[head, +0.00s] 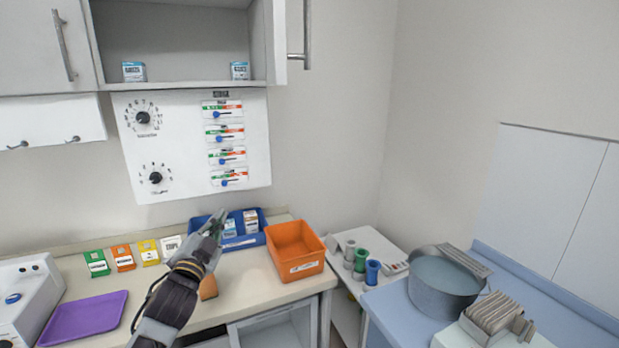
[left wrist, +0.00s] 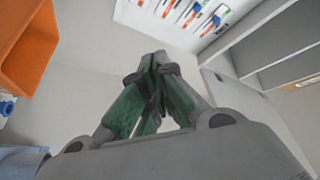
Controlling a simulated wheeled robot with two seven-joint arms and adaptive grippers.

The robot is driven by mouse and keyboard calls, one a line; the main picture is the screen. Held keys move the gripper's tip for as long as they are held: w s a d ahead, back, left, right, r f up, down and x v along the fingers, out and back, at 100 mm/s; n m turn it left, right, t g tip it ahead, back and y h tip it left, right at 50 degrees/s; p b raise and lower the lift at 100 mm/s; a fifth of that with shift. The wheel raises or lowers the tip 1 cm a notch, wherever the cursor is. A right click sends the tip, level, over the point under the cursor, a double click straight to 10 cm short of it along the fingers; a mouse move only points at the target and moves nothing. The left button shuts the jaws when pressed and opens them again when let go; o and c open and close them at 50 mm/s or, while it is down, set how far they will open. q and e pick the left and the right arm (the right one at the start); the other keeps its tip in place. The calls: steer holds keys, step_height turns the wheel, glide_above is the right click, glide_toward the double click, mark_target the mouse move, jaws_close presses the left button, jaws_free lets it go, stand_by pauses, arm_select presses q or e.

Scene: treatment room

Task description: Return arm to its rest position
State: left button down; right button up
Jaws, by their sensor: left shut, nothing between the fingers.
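My left gripper (head: 216,222) is raised over the counter in the head view, in front of the blue tray. Its fingers point up and toward the wall. In the left wrist view the fingertips (left wrist: 154,62) meet, and nothing is held between them. My left arm (head: 172,305) comes up from the lower edge of the head view. My right gripper does not show in either view.
The orange bin (head: 296,268) stands right of my gripper, and the blue tray (head: 262,238) with small boxes is behind it. A purple tray (head: 84,318) lies at left. A control panel (head: 192,142) hangs above. A metal basin (head: 446,290) stands at right.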

arm_select(q)
steer(key=s+f+n+g+y, duration=0.1)
steer(key=s+f+n+g, duration=0.4)
steer(key=f, duration=0.6)
steer(key=s+f+n+g+y, duration=0.15)
steer(key=s+f+g, duration=0.35)
steer(key=f, duration=0.7)
steer(key=s+d+f+n+g, duration=0.15)
steer(key=s+f, duration=0.25)
steer(key=s, duration=0.4)
steer(key=s+a+f+g, duration=0.1)
steer(key=s+f+g, duration=0.2)
steer(key=s+f, duration=0.3)
steer(key=s+d+f+n+g, duration=0.1)
steer(key=s+f+g, duration=0.2)
steer(key=s, duration=0.6)
step_height(320, 180, down, 34)
steer(key=s+g, duration=0.1)
steer(key=s, duration=0.2)
steer(key=s+a+f, duration=0.2)
steer(key=s+f, duration=0.7)
steer(key=s, duration=0.1)
steer(key=s+a+f+g, duration=0.1)
steer(key=s+a+f, duration=0.1)
steer(key=s+f, duration=0.7)
steer(key=shift+s+a+f+m+h, duration=0.2)
steer(key=shift+s+a+m+h, duration=0.15)
steer(key=shift+s, duration=0.85)
